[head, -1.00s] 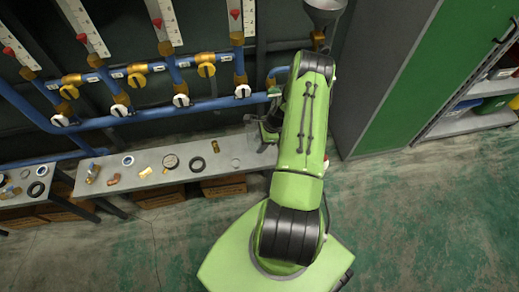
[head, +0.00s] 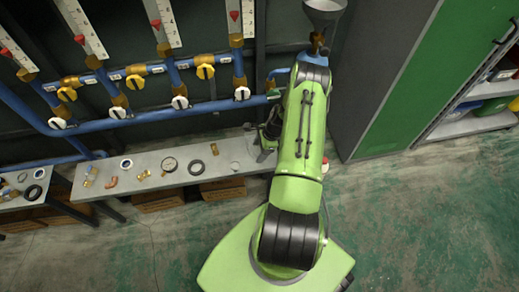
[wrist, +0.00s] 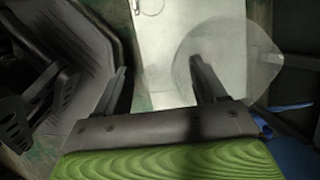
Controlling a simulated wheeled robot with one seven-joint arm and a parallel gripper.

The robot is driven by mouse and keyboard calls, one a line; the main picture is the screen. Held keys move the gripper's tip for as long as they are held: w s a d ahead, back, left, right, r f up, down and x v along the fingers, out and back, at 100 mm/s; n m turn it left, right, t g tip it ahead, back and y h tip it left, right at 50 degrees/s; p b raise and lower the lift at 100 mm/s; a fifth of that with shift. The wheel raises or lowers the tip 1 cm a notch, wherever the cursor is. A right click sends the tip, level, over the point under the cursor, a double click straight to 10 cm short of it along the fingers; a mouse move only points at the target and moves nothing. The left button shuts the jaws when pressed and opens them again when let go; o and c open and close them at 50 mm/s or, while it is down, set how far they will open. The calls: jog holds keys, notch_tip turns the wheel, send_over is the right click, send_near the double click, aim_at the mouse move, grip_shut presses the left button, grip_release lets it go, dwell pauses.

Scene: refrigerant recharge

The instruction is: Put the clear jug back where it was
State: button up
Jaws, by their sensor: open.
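The clear jug (wrist: 255,72) is a see-through rounded shape at upper right in the wrist view, over the end of the grey bench (wrist: 180,35). My gripper (wrist: 158,66) is open, its two dark fingers spread. The right finger overlaps the jug's left part in the picture; I cannot tell whether it touches. The left finger is apart from the jug.
Blue pipes (head: 205,107) with valves run above the bench. Rings, brass fittings and a gauge (head: 169,164) lie on it. A funnel (head: 323,12) is above my arm. A green-doored cabinet (head: 405,85) stands at right. The floor at right is clear.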

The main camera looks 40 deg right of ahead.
jog(key=p+v, duration=0.4)
jog(key=v, duration=0.8)
jog(key=w+a+r+n+h, duration=0.2)
jog(key=a+r+n, duration=0.5)
jog(key=r, duration=0.6)
jog(key=w+a+r+n+h, duration=0.1)
jog(key=a+r+n, duration=0.6)
jog(key=r, duration=0.7)
jog(key=s+a+r+n+t, duration=0.1)
jog(key=s+a+r+n, duration=0.3)
jog(key=s+a, duration=0.3)
jog(key=s+a+r+n+t, duration=0.2)
jog(key=s+a+r+n, duration=0.3)
jog(key=s+a+n, duration=0.2)
jog(key=shift+s+a+r+b, duration=0.3)
jog(key=shift+s, duration=0.75)
jog(key=shift+r, duration=0.1)
